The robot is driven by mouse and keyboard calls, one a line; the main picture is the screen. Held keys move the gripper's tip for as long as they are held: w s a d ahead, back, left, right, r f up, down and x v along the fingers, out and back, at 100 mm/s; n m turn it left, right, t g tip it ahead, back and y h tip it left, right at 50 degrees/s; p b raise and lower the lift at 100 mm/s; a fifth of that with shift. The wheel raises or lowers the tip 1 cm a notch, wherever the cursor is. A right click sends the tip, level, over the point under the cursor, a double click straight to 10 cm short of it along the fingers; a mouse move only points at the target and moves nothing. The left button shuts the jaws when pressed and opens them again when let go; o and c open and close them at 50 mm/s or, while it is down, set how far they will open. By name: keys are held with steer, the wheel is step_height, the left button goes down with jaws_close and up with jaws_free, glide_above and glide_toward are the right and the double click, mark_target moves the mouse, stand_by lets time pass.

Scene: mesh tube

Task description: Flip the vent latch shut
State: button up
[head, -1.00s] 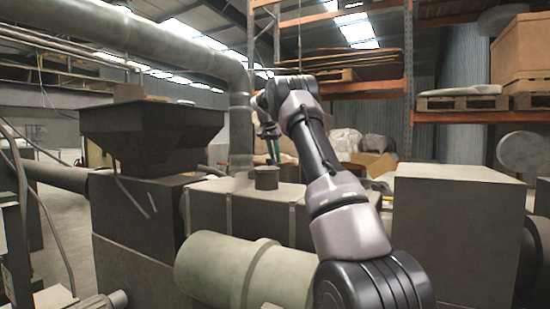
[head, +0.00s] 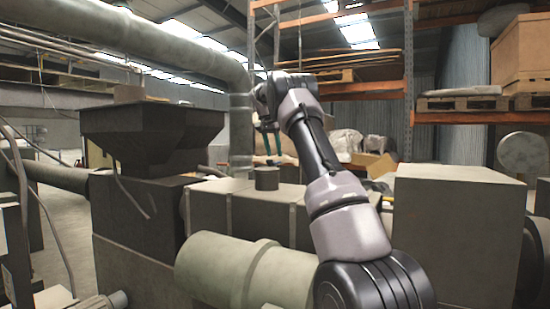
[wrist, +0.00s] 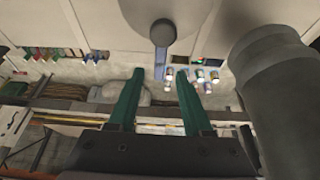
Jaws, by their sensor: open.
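A short grey cylindrical stub (head: 266,178) stands on top of the long grey box in the head view; it may be the vent. In the wrist view a round grey part (wrist: 150,12) sits at the top edge, with a small grey lever-like piece (wrist: 162,34) hanging from it, which looks like the latch. My gripper (wrist: 157,78) has two green fingers, apart and empty. The lever piece lies beyond the fingertips, roughly in line with the gap, not touching. In the head view my gripper (head: 267,150) is small, above the stub; latch details there are too small to tell.
A thick grey pipe (wrist: 270,95) fills the right of the wrist view, close to my gripper. In the head view a dark hopper (head: 150,135) stands left, a large box (head: 460,215) right, and a big horizontal cylinder (head: 225,270) in front. A vertical pipe (head: 240,125) rises behind.

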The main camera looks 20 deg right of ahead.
steer(key=v, duration=0.7)
steer(key=shift+r, duration=0.35)
steer(key=shift+s+a, duration=0.1)
steer(key=shift+s, duration=0.1)
steer(key=s+a+r+n+t+y, duration=0.15)
steer(key=s+a, duration=0.25)
steer(key=s, duration=0.7)
steer(key=s+a+r+n+t+y, duration=0.1)
steer(key=s+a+r+n+y, duration=0.3)
steer(key=s, duration=0.7)
steer(key=s+a+f+t, duration=0.1)
steer(key=s+a+f, duration=0.4)
steer(key=s+f, duration=0.3)
steer(key=s+a+f+t, duration=0.1)
steer(key=s+a+f, duration=0.4)
steer(key=s, duration=1)
step_height(320, 180, down, 3)
steer(key=shift+s+r+n, duration=0.1)
steer(key=shift+s+n, duration=0.3)
steer(key=shift+n, duration=0.05)
